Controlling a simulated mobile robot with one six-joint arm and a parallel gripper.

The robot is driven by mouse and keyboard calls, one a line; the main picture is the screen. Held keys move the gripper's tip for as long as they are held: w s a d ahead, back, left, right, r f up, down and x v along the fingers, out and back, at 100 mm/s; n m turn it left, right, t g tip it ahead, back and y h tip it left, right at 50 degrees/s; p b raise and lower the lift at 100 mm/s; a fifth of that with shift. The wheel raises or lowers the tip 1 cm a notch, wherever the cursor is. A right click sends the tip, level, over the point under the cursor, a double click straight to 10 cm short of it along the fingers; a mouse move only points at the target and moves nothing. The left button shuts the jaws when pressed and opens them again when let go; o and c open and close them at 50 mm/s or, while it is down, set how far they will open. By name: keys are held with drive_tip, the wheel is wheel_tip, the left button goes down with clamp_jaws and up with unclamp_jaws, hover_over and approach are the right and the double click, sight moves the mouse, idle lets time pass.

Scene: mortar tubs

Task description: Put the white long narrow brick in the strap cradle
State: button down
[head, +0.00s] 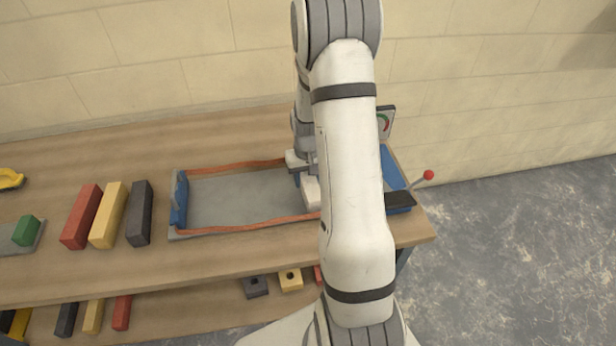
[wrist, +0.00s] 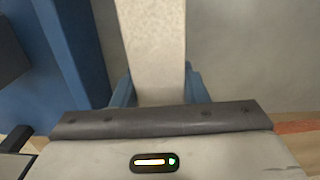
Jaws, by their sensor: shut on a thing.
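The white long narrow brick (wrist: 155,45) is between my gripper's fingers in the wrist view, running away from the gripper. In the head view, part of the white brick (head: 311,192) shows beside my arm. My gripper (wrist: 160,88) is shut on the brick; in the head view my arm hides most of the gripper. The strap cradle has a grey bed (head: 235,200), orange straps along its long sides and blue ends. The brick is over the right part of the cradle, near the right blue end. I cannot tell whether it touches the bed.
Red (head: 82,216), yellow (head: 108,214) and dark grey (head: 139,213) long bricks lie left of the cradle. A green block (head: 26,230) sits at far left. A red-knobbed lever (head: 428,175) and a dial (head: 385,122) stand at the right. More blocks lie on the lower shelf.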

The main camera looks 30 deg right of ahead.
drive_tip(key=shift+f+b, duration=0.45)
idle(0.3)
drive_tip(key=c, duration=0.8)
unclamp_jaws()
drive_tip(key=shift+o, duration=0.2)
wheel_tip(320, 180, up, 8)
drive_tip(key=shift+a+r+b, duration=0.1)
drive_tip(key=shift+b, duration=0.25)
drive_tip(key=s+a+r+n+t, duration=0.1)
drive_tip(key=s+a+r, duration=0.5)
drive_tip(key=s+r, duration=0.2)
drive_tip(key=s+a+r+n+t, duration=0.1)
drive_tip(key=s+a+r+t, duration=0.1)
drive_tip(key=s+a+r, duration=0.5)
drive_tip(key=s+r, duration=0.1)
drive_tip(key=s, duration=0.3)
drive_tip(key=shift+s+a+r, duration=0.15)
drive_tip(key=shift+s+a, duration=0.05)
drive_tip(key=shift+a, duration=0.1)
